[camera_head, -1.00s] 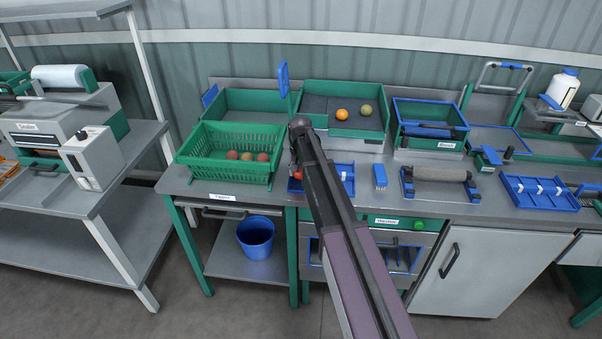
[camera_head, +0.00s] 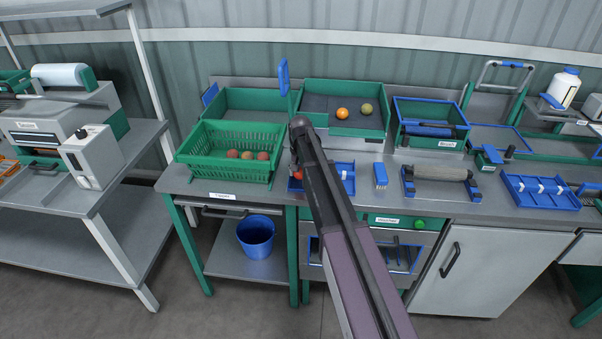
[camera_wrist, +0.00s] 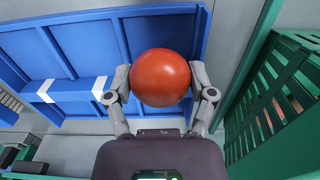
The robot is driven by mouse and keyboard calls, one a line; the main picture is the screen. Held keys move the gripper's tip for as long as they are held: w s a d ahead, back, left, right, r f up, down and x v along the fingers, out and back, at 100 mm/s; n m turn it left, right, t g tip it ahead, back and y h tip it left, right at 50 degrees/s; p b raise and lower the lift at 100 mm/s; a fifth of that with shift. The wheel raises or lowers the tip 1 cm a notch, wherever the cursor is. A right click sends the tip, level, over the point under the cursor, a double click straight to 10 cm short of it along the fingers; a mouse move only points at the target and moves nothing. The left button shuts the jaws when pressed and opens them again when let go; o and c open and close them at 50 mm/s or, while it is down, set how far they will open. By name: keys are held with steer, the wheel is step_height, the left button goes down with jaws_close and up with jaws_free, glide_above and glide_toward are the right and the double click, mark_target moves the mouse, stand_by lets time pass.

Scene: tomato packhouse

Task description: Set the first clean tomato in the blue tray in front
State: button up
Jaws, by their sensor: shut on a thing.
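A red tomato (camera_wrist: 160,77) is held between the two fingers of my gripper (camera_wrist: 161,84) in the wrist view. A small part of the tomato (camera_head: 298,173) shows left of my arm in the head view. The blue tray (camera_wrist: 92,45) lies behind the tomato in the wrist view, with the tomato over its end nearest the green basket. In the head view the blue tray (camera_head: 347,179) sits at the front of the bench, partly hidden by my arm. I cannot tell whether the tomato touches the tray floor.
A green basket (camera_head: 226,170) with several dull red tomatoes stands left of the tray. Behind is a green bin (camera_head: 345,132) with an orange and a greenish fruit. A blue-bristled brush (camera_head: 380,175) and a roller (camera_head: 440,174) lie to the right.

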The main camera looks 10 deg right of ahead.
steer(key=o, duration=0.7)
steer(key=shift+c, duration=0.7)
steer(key=shift+r, duration=0.15)
steer(key=shift+r+p, duration=2.9)
steer(key=shift+p, duration=0.15)
steer(key=s+n, duration=0.3)
steer(key=s, duration=2.6)
steer(key=shift+n, duration=0.3)
steer(key=shift+s+d, duration=0.1)
